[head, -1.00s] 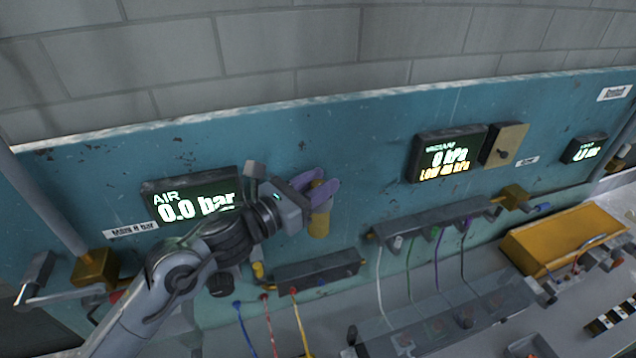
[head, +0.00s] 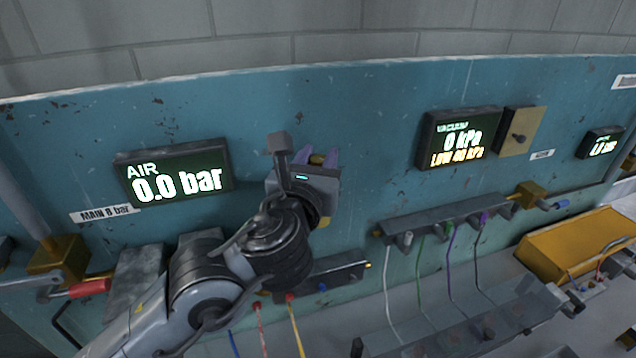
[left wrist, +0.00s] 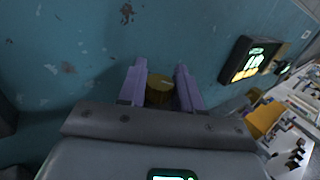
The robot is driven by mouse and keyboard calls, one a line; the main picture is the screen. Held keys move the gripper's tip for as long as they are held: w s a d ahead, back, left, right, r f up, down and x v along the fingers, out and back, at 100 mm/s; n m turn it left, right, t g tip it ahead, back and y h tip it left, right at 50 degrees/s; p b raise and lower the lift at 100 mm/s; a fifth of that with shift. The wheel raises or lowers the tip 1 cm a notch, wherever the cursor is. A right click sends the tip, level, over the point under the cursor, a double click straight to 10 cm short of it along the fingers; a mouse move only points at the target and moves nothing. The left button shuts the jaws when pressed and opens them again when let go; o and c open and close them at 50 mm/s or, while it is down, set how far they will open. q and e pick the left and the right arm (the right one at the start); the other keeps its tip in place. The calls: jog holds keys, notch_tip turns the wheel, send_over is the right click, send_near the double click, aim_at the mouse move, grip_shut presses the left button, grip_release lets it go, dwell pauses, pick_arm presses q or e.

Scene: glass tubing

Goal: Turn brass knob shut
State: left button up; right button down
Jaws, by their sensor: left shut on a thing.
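The brass knob (left wrist: 159,88) sits between the two purple fingers of my left gripper (left wrist: 160,76) in the left wrist view. The fingers are shut on it, one on each side. In the head view my left gripper (head: 318,159) is at the teal panel, right of the air display (head: 178,180). Only a little of the brass shows there past the gripper body, and the rest is hidden behind it. The air display reads 0.0 bar. My right gripper is in neither current view.
A yellow box (head: 565,248) stands further right. A red-handled lever (head: 90,287) is at the lower left. The panel above my gripper is bare.

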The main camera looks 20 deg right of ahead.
pick_arm(q)
jog(key=n+y+b, duration=0.1)
jog(key=t+y+b, duration=0.1)
jog(key=shift+s+d+f+n+y, duration=0.1)
jog(key=shift+d+f+n+y, duration=0.1)
jog(key=shift+n+y, duration=0.15)
pick_arm(e)
notch_tip(320, 180, down, 3)
jog(key=shift+f, duration=0.1)
pick_arm(q)
jog(key=shift+r+n+t+y+b, duration=0.1)
jog(key=shift+n+t+y+b, duration=0.55)
jog(key=shift+n+y, duration=0.45)
pick_arm(e)
jog(key=shift+a+f, duration=0.1)
jog(key=shift+f, duration=0.5)
pick_arm(q)
jog(key=n+t+y, duration=0.1)
jog(key=n+y, duration=0.1)
jog(key=y, duration=0.2)
jog(key=shift+a+r, duration=0.1)
jog(key=shift+r, duration=0.05)
pick_arm(e)
jog(key=shift+f, duration=0.15)
pick_arm(q)
jog(key=n+y, duration=0.2)
jog(key=shift+y, duration=0.35)
jog(key=shift+n+y, duration=0.25)
jog(key=shift+y, duration=0.25)
jog(key=o, duration=0.9)
